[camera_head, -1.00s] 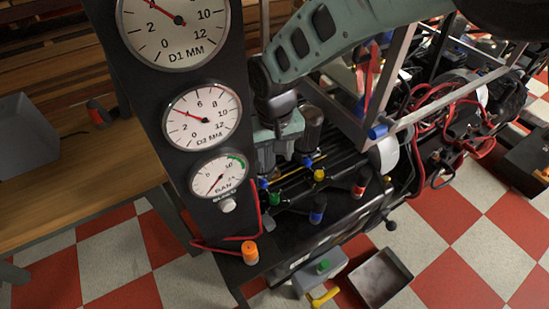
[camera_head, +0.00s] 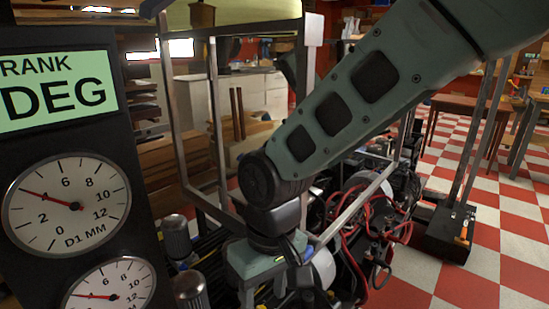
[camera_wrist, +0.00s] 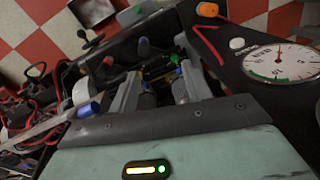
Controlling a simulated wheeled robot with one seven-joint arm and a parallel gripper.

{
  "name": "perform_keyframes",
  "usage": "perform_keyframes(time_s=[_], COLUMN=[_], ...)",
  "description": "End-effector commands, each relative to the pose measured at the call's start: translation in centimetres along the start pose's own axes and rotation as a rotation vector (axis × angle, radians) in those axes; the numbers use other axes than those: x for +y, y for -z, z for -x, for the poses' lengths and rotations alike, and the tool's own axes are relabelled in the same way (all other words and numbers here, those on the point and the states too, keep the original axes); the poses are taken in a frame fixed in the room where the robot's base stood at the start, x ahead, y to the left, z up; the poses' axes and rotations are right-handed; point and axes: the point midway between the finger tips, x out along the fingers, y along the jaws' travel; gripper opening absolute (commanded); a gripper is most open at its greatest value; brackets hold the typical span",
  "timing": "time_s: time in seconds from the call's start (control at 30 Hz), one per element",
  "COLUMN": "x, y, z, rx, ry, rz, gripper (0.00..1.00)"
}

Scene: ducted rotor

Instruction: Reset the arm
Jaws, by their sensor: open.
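My gripper (camera_wrist: 158,88) shows in the wrist view with its two grey fingers spread apart. No object is held between them. In the head view my arm comes in from the upper right and bends down at the wrist, over the machine beside the metal frame (camera_head: 185,120). The fingertips are not clear there.
A black gauge panel (camera_head: 125,165) with a D1 MM dial (camera_head: 66,205) stands at the left. Red hoses (camera_head: 350,235) and a metal frame crowd around my wrist. An orange knob (camera_wrist: 207,10) shows in the wrist view. Checkered floor (camera_head: 480,275) lies open at the right.

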Motion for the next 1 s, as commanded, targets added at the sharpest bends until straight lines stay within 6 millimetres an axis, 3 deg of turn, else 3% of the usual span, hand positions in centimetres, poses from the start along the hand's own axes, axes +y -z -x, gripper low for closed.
perform_keyframes(time_s=[0.03,0.2,0.57,1.0], x=[0.8,2.6,5.3,4.0], y=[-2.2,-9.0,-19.2,-18.8], z=[1.4,3.6,4.2,14.5], rx=[0.008,0.018,0.027,0.024], ry=[0.001,-0.008,-0.068,-0.064], rz=[-0.001,0.007,0.005,0.006], gripper=[0.49,0.49,0.49,0.49])
